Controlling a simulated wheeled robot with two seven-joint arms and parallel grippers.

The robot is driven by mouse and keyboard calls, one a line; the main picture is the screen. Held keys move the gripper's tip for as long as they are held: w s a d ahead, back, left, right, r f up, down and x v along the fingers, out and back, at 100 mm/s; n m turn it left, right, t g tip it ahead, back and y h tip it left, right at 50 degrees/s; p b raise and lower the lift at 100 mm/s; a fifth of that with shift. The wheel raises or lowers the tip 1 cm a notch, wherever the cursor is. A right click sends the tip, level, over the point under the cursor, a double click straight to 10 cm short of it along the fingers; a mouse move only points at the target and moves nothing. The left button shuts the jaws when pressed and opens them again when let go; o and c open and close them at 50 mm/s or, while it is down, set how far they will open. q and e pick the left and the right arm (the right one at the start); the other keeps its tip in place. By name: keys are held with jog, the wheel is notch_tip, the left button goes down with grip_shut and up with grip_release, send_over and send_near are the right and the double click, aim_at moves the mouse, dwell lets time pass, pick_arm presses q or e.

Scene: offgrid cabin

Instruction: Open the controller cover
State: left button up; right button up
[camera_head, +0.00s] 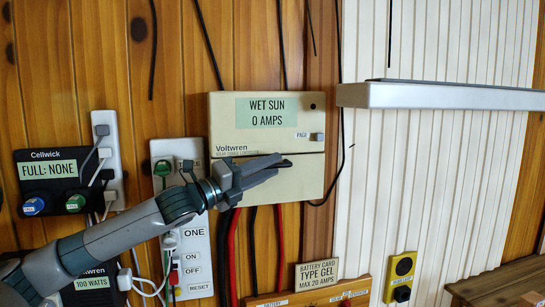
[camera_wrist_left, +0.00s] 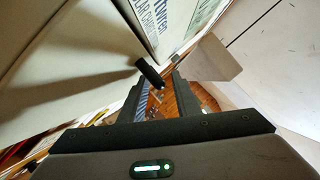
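The controller (camera_head: 228,130) is a cream box marked Voltwren on the wood wall, with a green "WET SUN 0 AMPS" label and a small page button. Its plain lower cover (camera_head: 300,183) looks closed below a seam. My left gripper (camera_head: 284,168) is in front of that cover, pointing right, and hides part of it. In the left wrist view, a short black peg-like handle (camera_wrist_left: 149,73) stands out from the cream face, with its end at the gap between my left fingertips (camera_wrist_left: 162,82). The fingers are apart, and I see no grip on the handle. My right gripper is out of view.
Black and red cables hang below the controller. A grey shelf (camera_head: 440,96) juts out at the upper right. A battery card sign (camera_head: 319,272) and wooden ledge are below.

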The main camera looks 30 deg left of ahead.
pick_arm(q)
jog(key=shift+w+d+r, duration=0.1)
jog(key=shift+w+d, duration=0.2)
jog(key=shift+w, duration=0.3)
grip_shut()
